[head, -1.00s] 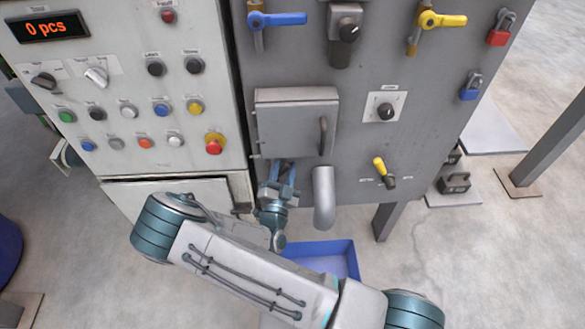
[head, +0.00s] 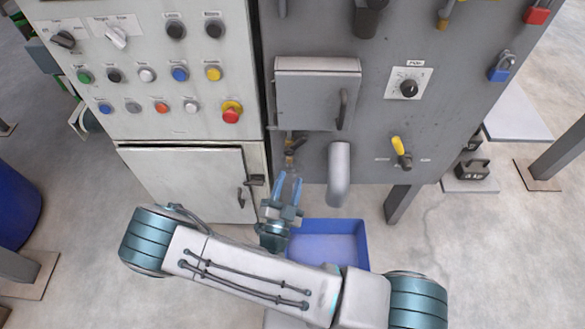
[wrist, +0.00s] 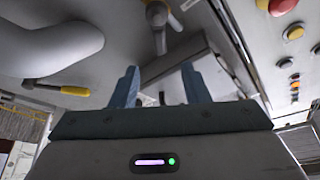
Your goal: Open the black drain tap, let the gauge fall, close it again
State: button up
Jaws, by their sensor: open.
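The drain tap has a small black handle (head: 296,145) on a brass-coloured body, below the left edge of the grey hatch. The handle looks slanted, but I cannot tell whether the tap is open. It also shows at the top of the wrist view, as a tap body with a short handle (wrist: 157,18). My gripper (head: 288,180) is open and empty, just below the tap and apart from it. Its two fingers (wrist: 160,76) point up toward the tap in the wrist view. I cannot see the gauge in either view.
A grey outlet pipe (head: 339,175) hangs just right of my gripper. A blue bin (head: 328,246) stands on the floor beneath. The hatch (head: 305,95) is shut above the tap. A yellow-handled lever (head: 398,146) is further right, and a cabinet door (head: 185,182) is left.

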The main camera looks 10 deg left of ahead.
jog(key=shift+s+a+f, duration=0.1)
jog(key=shift+s, duration=0.35)
